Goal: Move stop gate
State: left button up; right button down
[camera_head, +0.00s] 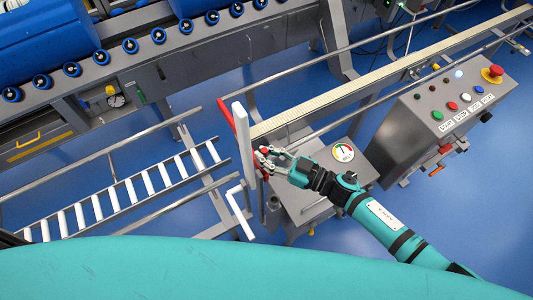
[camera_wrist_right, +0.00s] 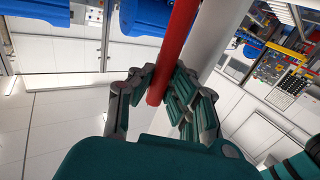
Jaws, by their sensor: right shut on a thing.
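The stop gate (camera_head: 243,143) is a white upright board with a red bar (camera_head: 227,114) along its side, standing at the end of the roller lane. My right gripper (camera_head: 264,159) reaches in from the right and is shut on the red bar. In the right wrist view the red bar (camera_wrist_right: 175,50) runs between the fingers of the right gripper (camera_wrist_right: 165,98), with a pale round post (camera_wrist_right: 212,35) beside it. My left gripper is not in view.
A roller lane (camera_head: 100,208) with white rollers lies left of the gate. A narrow belt conveyor (camera_head: 390,70) with rails runs to the upper right. Blue tubs (camera_head: 40,40) sit on a wheeled track behind.

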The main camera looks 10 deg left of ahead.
jog(key=shift+s+d+f+b, duration=0.15)
jog(key=shift+f+b, duration=0.05)
jog(key=shift+b, duration=0.35)
pick_arm(q)
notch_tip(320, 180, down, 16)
jog(key=b, duration=1.4)
pick_arm(e)
jog(key=s+d+f+n+y, duration=0.1)
jog(key=s+d+n+y, duration=0.3)
jog(key=s+n+y, duration=0.1)
jog(key=shift+f+n+y, duration=0.25)
jog(key=shift+n+y, duration=0.05)
jog(key=shift+y, duration=0.2)
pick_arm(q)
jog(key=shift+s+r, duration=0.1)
